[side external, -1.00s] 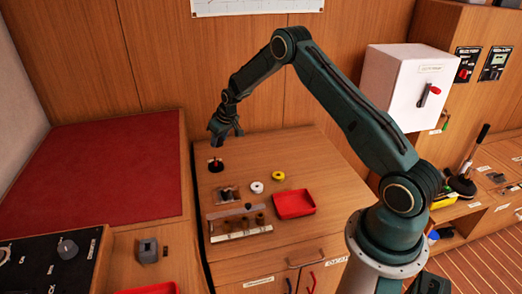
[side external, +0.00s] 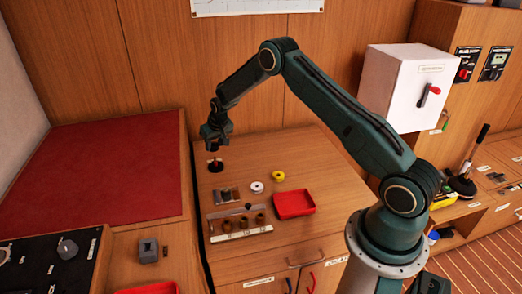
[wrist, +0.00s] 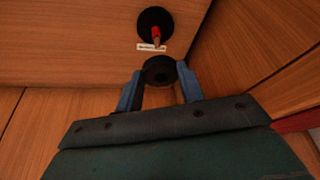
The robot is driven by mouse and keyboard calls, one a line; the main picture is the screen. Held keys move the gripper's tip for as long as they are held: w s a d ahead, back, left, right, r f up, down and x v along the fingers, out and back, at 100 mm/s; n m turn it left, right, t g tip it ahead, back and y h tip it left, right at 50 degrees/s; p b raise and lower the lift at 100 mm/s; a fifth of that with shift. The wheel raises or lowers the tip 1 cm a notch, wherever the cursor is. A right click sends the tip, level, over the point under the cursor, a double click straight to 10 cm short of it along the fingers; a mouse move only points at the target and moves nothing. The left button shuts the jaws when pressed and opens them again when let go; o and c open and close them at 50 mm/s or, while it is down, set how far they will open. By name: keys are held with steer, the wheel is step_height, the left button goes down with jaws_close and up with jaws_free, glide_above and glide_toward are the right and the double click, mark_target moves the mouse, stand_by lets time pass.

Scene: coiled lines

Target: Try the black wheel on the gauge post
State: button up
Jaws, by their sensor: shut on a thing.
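The black wheel (wrist: 160,70) is between the blue fingertips of my gripper (wrist: 158,82) in the wrist view, and the gripper is shut on it. The gauge post (wrist: 155,32) has a red upright on a round black base, with a white label beside it. In the wrist view the wheel is apart from the post in the picture. In the side view my gripper (side external: 216,146) is just above the post (side external: 215,164), near the back left of the cabinet top. The wheel is too small and dark there to make out.
A white wheel (side external: 257,187) and a yellow wheel (side external: 278,176) lie on the wooden top. A red tray (side external: 306,204) stands right of a rack (side external: 240,237) with several brown cups. The back right of the top is clear.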

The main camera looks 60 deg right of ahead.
mark_target(215, 159)
steer(key=shift+f, duration=1.8)
steer(key=shift+f, duration=1.4)
steer(key=o, duration=1)
steer(key=shift+r, duration=0.1)
steer(key=shift+r, duration=2.95)
steer(key=shift+r, duration=0.1)
steer(key=shift+v, duration=6.8)
